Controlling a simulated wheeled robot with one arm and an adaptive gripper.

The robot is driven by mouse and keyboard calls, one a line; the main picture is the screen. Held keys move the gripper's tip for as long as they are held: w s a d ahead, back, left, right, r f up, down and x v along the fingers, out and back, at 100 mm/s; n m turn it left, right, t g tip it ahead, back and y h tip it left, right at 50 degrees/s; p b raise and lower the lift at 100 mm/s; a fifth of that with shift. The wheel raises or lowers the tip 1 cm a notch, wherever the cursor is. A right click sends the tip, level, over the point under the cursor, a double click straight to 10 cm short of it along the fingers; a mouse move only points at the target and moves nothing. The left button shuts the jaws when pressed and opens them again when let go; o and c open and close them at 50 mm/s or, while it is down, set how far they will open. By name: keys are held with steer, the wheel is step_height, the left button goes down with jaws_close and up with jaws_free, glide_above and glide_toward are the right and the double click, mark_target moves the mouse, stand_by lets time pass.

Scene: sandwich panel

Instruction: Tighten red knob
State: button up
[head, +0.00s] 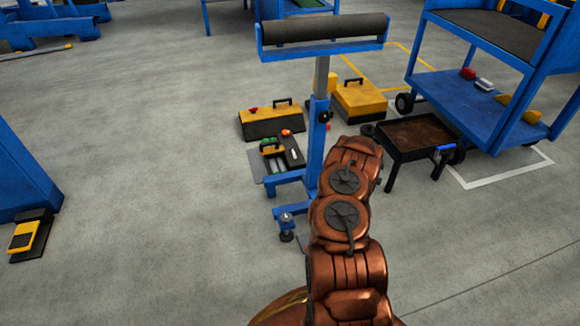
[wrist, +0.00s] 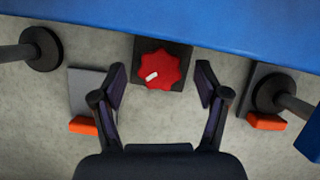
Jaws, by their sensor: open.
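The red knob (wrist: 160,70) is in the upper middle of the wrist view. It has a lobed edge, a white mark on its left part, and sits on a dark square plate (wrist: 184,53). My gripper (wrist: 161,76) is open in the wrist view, one finger to the left of the knob and one to the right. Clear gaps show between both fingers and the knob, and nothing is between the fingers but the knob's area. In the head view my copper arm reaches up from the bottom, and I cannot make out the gripper or this knob there.
A blue edge (wrist: 220,22) spans the top of the wrist view. Dark round feet stand at left (wrist: 41,50) and right (wrist: 275,94), near orange blocks (wrist: 83,125). The head view shows a blue roller stand (head: 317,145), yellow cases (head: 360,103), and a blue cart (head: 470,100).

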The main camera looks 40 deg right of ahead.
steer(key=shift+n+y, duration=0.4)
steer(key=shift+n, duration=0.6)
steer(key=shift+p+v, duration=0.5)
steer(key=shift+v, duration=1.05)
steer(key=w+a+r+n+y+p, duration=0.1)
steer(key=w+a+r+n+p, duration=0.1)
steer(key=r, duration=0.7)
steer(key=w+a+r+n+t+p, duration=0.1)
steer(key=w+a+r+n+p, duration=0.2)
steer(key=r, duration=0.6)
steer(key=w+a+r+n+t+y+p, duration=0.1)
steer(key=w+a+r+n+p, duration=0.1)
steer(key=a+r, duration=0.4)
steer(key=shift+w+a+r+n+y+p, duration=0.3)
steer(key=shift+w+r+p, duration=0.4)
steer(key=shift+w+r, duration=0.9)
steer(key=shift+s+r, duration=0.25)
